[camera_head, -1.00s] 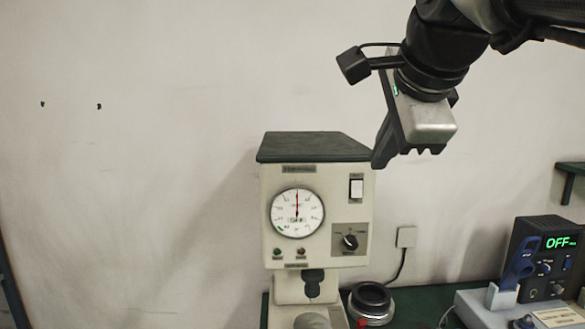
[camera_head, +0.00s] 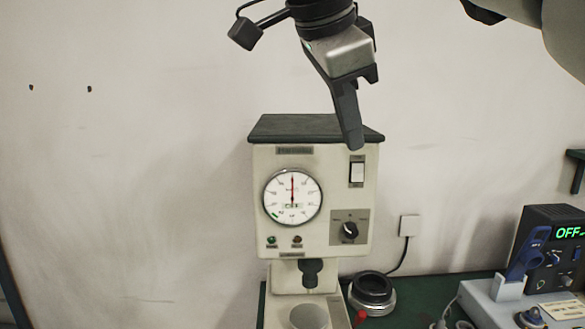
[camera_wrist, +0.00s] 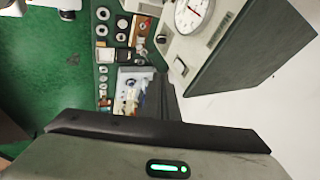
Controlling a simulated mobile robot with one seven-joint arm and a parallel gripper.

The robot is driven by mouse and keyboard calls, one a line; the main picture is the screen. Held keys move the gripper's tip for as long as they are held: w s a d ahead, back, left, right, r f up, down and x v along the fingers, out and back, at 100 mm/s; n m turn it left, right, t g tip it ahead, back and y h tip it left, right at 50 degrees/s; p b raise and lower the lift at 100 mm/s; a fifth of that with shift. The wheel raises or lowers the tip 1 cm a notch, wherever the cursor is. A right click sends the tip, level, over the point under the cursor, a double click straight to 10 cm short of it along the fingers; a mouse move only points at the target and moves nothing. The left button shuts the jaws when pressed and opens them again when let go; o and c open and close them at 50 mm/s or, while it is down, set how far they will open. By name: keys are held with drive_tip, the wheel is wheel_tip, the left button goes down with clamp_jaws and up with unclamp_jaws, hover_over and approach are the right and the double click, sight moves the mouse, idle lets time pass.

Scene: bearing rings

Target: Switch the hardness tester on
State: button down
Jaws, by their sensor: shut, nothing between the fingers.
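The hardness tester (camera_head: 262,235) is a cream machine with a dark top, standing against the wall in the head view. My gripper (camera_head: 354,146) is shut and empty. Its fingertips point down and appear just above the rocker switch; whether they touch the machine cannot be told. In the wrist view the tester (camera_wrist: 240,45) is at upper right, with the switch (camera_wrist: 180,67) showing near its edge.
A dark ring-shaped part (camera_head: 372,290) sits right of the tester on the green bench (camera_head: 425,290). A power unit (camera_head: 550,250) reading OFF stands at the right. Several rings and a tray of small parts (camera_wrist: 130,90) show in the wrist view.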

sight(356, 169)
drive_tip(key=shift+a+r, duration=0.1)
drive_tip(key=shift+r, duration=0.15)
drive_tip(key=shift+s, duration=0.15)
drive_tip(key=shift+w+d+f, duration=0.6)
drive_tip(key=shift+w+f, duration=0.8)
drive_tip(key=shift+f, duration=0.05)
drive_tip(key=shift+w+d+f, duration=0.6)
drive_tip(key=shift+w+f, duration=0.85)
drive_tip(key=shift+f, duration=0.05)
drive_tip(key=shift+w+d+f, duration=0.6)
drive_tip(key=shift+w+f, duration=0.8)
drive_tip(key=shift+f, duration=0.05)
